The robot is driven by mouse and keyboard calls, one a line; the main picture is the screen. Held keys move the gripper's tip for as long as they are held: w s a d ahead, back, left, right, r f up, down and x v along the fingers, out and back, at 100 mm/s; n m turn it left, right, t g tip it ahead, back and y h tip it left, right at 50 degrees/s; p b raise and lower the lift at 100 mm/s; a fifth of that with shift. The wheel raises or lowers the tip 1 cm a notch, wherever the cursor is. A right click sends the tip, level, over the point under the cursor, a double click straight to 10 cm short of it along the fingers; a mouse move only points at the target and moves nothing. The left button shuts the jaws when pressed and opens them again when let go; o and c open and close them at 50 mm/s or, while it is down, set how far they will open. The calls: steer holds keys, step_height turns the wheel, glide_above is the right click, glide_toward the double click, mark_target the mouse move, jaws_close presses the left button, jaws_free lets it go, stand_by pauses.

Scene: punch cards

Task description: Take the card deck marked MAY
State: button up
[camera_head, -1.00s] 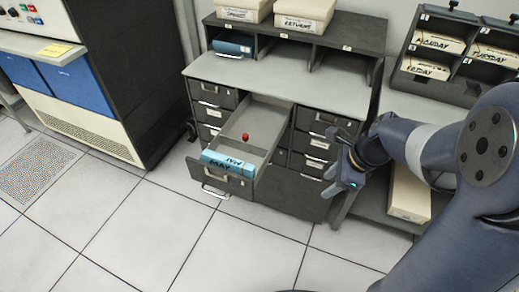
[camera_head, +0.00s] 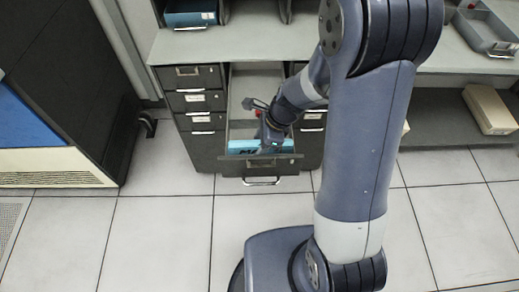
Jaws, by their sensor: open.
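The blue card deck (camera_head: 239,146) lies at the front of the open drawer (camera_head: 239,167), low in the middle of the cabinet. Its dark lettering is partly covered by my gripper; an M shows. My gripper (camera_head: 262,142) is over the drawer, at the right part of the deck, with its jaws open. I cannot tell whether the fingers touch the deck. My arm hides the right side of the cabinet. A small red object (camera_head: 258,113) shows behind the gripper, inside the drawer.
The grey cabinet (camera_head: 206,129) has closed drawers left of the open one. Another blue deck (camera_head: 191,16) sits in a cubby above. A cream box (camera_head: 490,110) stands on a low shelf at right. A dark machine cabinet (camera_head: 70,70) is at left. The tiled floor (camera_head: 160,235) in front is clear.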

jaws_close()
stand_by(0.6)
